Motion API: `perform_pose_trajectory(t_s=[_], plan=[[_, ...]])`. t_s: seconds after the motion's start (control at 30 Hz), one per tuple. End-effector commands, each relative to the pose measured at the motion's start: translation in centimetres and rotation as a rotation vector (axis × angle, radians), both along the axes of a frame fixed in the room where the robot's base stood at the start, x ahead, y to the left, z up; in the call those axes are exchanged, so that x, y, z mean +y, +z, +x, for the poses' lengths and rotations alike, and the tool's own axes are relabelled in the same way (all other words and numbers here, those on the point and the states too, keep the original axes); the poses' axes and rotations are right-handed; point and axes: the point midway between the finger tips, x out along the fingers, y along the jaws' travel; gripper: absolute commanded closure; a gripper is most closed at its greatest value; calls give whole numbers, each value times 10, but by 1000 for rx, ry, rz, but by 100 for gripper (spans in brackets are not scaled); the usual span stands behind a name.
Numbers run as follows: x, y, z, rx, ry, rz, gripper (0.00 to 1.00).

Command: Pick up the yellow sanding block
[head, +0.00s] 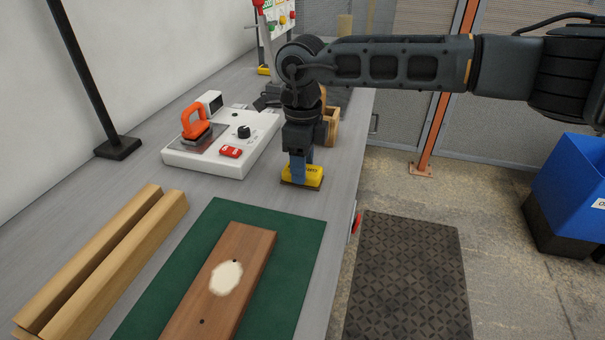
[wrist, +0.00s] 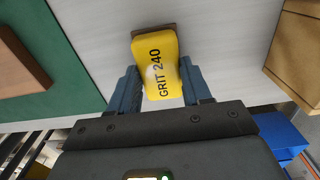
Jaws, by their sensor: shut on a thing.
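The yellow sanding block (head: 315,177) is at the right edge of the grey bench, beyond the green mat. In the wrist view the block (wrist: 156,62) shows its yellow top with "GRIT 240" printed on it and a brown layer along its far edge. My gripper (head: 302,172) points down over the block. Its blue fingers, seen in the wrist view (wrist: 160,88), are shut on the block's two sides. I cannot tell whether the block touches the bench or is just clear of it.
A green mat (head: 306,232) with a brown board (head: 252,242) bearing a pale patch lies nearer. Two wooden beams (head: 120,250) lie at left. A white control unit (head: 182,158) with an orange-handled tool (head: 193,122) stands left of my gripper. A wooden box (head: 332,125) is behind it.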

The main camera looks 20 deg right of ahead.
Motion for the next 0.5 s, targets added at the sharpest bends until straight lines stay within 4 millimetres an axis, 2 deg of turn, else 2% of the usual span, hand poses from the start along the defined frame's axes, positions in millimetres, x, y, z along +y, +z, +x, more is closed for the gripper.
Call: perform_pose_trajectory(t_s=[0.3,0.5], plan=[[0,3,0,-1,0,0,84],[0,21,1,-4,1,0,84]])
